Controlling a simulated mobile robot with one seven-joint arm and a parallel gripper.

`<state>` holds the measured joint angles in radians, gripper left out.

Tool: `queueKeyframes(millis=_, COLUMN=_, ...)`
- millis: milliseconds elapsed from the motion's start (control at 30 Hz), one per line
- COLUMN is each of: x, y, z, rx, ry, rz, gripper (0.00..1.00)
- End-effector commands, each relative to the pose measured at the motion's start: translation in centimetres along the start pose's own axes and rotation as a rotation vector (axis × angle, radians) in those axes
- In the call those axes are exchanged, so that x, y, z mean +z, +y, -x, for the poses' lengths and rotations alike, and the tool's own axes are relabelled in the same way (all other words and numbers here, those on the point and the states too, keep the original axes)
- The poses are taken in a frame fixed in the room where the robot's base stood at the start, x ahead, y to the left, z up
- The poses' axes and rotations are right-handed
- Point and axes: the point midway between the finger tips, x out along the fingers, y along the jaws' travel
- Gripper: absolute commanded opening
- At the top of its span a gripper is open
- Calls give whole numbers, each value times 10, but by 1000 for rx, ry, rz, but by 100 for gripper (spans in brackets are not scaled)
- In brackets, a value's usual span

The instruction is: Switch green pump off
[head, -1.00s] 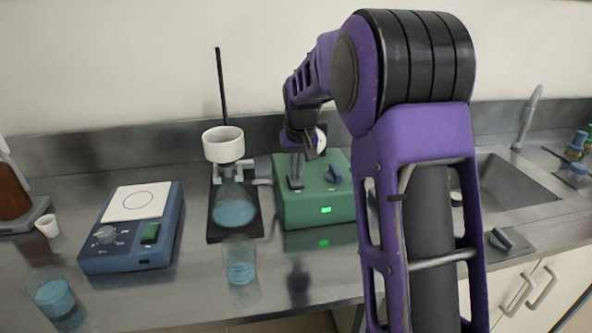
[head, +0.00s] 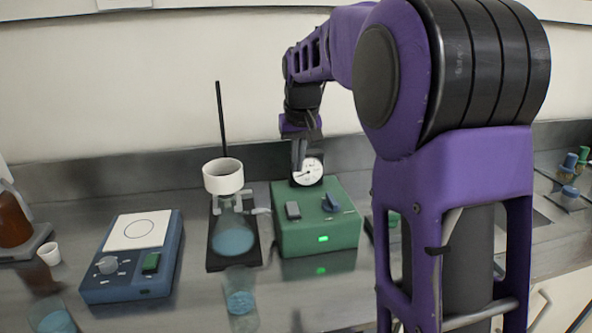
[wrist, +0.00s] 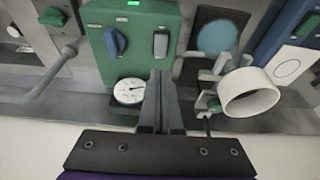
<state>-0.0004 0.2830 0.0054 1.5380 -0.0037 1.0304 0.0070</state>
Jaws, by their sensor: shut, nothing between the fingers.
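The green pump (head: 318,236) stands on the steel counter with a lit green indicator on its front. Its top carries a grey rocker switch (head: 293,210), a blue knob (head: 331,202) and a round white gauge (head: 308,171) at the back. My gripper (head: 299,168) is shut and empty, pointing down above the back of the pump, by the gauge. In the wrist view my gripper's fingertips (wrist: 160,76) are apart from the switch.
A flask (head: 233,236) with a white funnel (head: 223,176) stands left of the pump, by an upright rod. A blue stirrer hotplate (head: 133,262) is further left. A beaker (head: 240,291) stands in front. A sink lies to the right, partly hidden by my arm.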

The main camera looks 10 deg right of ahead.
Motion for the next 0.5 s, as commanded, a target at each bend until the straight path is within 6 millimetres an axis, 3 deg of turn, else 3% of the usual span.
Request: queueKeyframes(millis=500, x=-3, y=-1, z=-5, rx=0, ry=18, rz=1, gripper=0)
